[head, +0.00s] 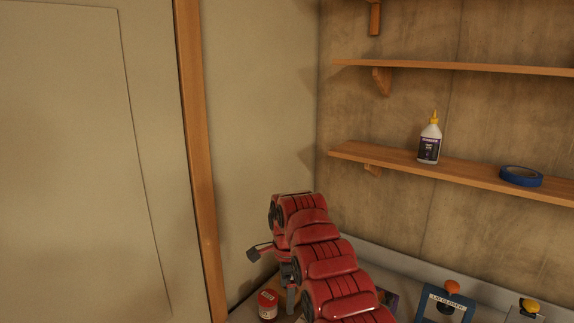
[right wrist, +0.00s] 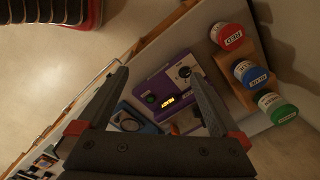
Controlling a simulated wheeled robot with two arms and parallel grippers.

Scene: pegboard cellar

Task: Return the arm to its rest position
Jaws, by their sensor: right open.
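My right arm, red and segmented, rises from the bottom of the head view. Its gripper (head: 272,272) hangs at the left end of the arm, above the worktop and partly hidden by the arm. In the right wrist view the two dark fingers of my right gripper (right wrist: 158,76) are spread apart with nothing between them. Beyond them is a purple box (right wrist: 163,88) with a lit display, a dial and a green button. My left gripper is not in view.
A red-and-white jar (head: 267,304) stands near the gripper. The wrist view shows jars with red (right wrist: 230,36), blue (right wrist: 251,75) and green (right wrist: 278,107) lids. A glue bottle (head: 429,143) and blue tape (head: 521,177) are on the shelf (head: 390,163). A blue-framed device (head: 446,302) stands right of the arm.

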